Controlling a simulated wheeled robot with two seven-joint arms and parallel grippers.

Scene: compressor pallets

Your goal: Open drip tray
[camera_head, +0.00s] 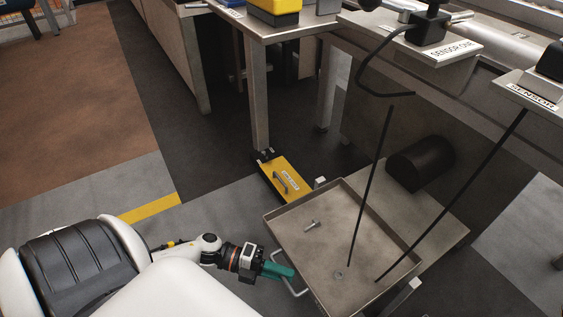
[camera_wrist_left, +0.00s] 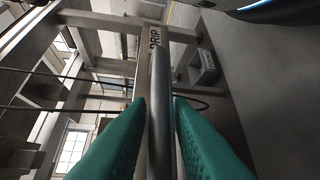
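The drip tray (camera_head: 335,209) is a shallow grey metal tray at lower centre right in the head view, with low walls and a pale bar handle (camera_head: 290,284) on its near left side. My left gripper (camera_head: 284,272) has teal fingers and is at this handle. In the left wrist view the handle bar (camera_wrist_left: 160,100) runs between the two teal fingers, which lie close along both sides of it; the gripper looks shut on it. My right gripper is not in view.
A bolt (camera_head: 312,226) and a small nut (camera_head: 339,275) lie in the tray. Two dark rods (camera_head: 371,185) reach down over it from the sensor stands above. Floor on the left is clear.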

